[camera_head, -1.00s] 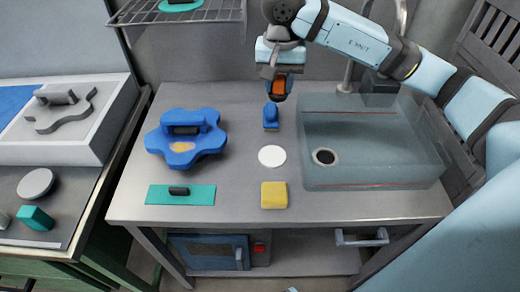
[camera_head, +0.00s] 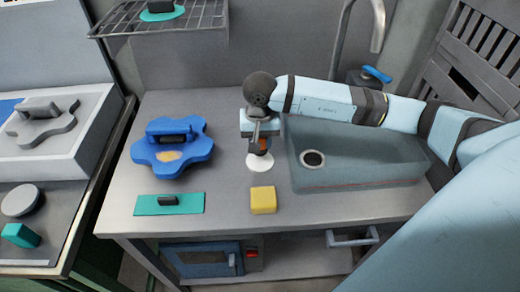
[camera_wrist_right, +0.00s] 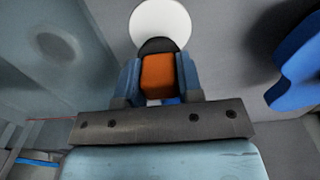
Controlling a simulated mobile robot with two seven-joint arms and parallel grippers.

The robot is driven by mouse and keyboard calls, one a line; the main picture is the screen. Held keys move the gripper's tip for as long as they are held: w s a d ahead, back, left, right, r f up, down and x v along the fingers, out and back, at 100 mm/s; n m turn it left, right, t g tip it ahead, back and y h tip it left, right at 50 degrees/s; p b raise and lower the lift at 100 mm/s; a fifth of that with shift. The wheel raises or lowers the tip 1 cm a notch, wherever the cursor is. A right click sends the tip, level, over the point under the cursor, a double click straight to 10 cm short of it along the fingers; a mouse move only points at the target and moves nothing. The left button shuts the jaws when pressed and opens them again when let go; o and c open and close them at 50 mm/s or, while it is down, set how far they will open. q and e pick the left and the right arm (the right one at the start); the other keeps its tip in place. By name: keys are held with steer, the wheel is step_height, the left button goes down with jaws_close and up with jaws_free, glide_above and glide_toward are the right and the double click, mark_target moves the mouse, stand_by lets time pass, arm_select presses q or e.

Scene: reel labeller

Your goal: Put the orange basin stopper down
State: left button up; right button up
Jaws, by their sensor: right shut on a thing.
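The orange basin stopper (camera_head: 264,146) is between the fingers of my right gripper (camera_head: 262,149). In the right wrist view the stopper (camera_wrist_right: 157,72) shows an orange block with a dark rounded end, with a blue finger on each side. My right gripper (camera_wrist_right: 158,80) is shut on it. It is over the white round disc (camera_head: 259,164), which also shows beyond the stopper in the wrist view (camera_wrist_right: 160,18). I cannot tell whether the stopper touches the disc. The translucent basin (camera_head: 365,170) with its dark drain hole (camera_head: 312,159) is just right. My left gripper is out of view.
A yellow block (camera_head: 263,200) lies in front of the disc. A blue flower-shaped piece with a handle (camera_head: 185,156) and a teal plate with a dark handle (camera_head: 185,204) lie to the left. A tap (camera_head: 378,25) rises behind the basin. Bare counter (camera_head: 225,190) lies left of the disc.

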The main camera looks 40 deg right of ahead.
steer(key=shift+f, duration=1.9)
steer(key=shift+f, duration=0.15)
steer(key=o, duration=1)
step_height(320, 180, up, 12)
steer(key=shift+r, duration=0.2)
